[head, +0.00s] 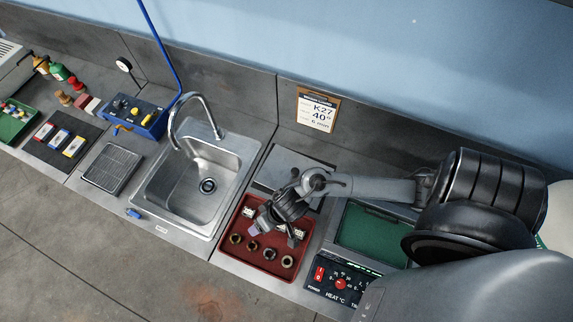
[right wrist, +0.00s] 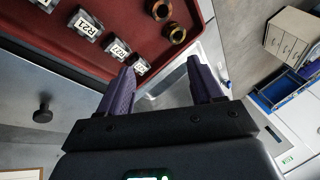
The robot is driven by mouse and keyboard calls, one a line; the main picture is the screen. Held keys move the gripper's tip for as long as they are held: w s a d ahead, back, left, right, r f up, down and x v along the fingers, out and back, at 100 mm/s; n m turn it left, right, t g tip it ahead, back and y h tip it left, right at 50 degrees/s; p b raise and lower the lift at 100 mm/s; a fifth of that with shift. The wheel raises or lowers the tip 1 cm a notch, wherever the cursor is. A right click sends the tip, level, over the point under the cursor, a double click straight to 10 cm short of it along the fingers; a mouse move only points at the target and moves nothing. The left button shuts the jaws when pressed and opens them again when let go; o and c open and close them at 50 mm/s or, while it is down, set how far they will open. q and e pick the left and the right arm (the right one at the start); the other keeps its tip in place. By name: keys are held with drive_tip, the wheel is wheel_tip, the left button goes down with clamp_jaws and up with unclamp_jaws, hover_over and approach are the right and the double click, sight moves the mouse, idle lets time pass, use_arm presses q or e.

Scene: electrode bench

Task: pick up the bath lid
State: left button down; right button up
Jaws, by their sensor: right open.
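The bath lid looks to be the flat grey metal plate (head: 275,163) behind the red tray in the head view, partly covered by my right arm. In the right wrist view the grey plate (right wrist: 50,82) shows at the left with a round black knob (right wrist: 42,112) standing on it. My right gripper (head: 257,226) is over the red tray in the head view, away from the knob. In the right wrist view its purple fingers (right wrist: 163,82) are spread with nothing between them. My left gripper is not in view.
The red tray (head: 238,259) holds several dark rings and small labelled blocks. A steel sink (head: 165,195) with a curved tap (head: 176,120) is to its left. A green-topped unit (head: 370,230) with a heat panel (head: 340,285) is to its right, under my arm.

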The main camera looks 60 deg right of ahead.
drive_tip(key=w+d+f+m+g+b, duration=0.15)
drive_tip(key=d+f, duration=0.25)
drive_tip(key=d, duration=0.4)
drive_tip(key=m+g+h+b, duration=0.2)
drive_tip(key=m+g+h, duration=0.1)
approach(295, 171)
drive_tip(key=shift+s+a+f, duration=0.1)
drive_tip(key=shift+a+f, duration=0.05)
drive_tip(key=shift+a, duration=0.2)
wheel_tip(295, 171, down, 4)
drive_tip(key=shift+d+r, duration=0.1)
drive_tip(key=shift+d+f+b, duration=0.1)
drive_tip(key=shift+f+b, duration=0.45)
drive_tip(key=shift+f, duration=2.55)
drive_tip(key=c, duration=0.6)
clamp_jaws()
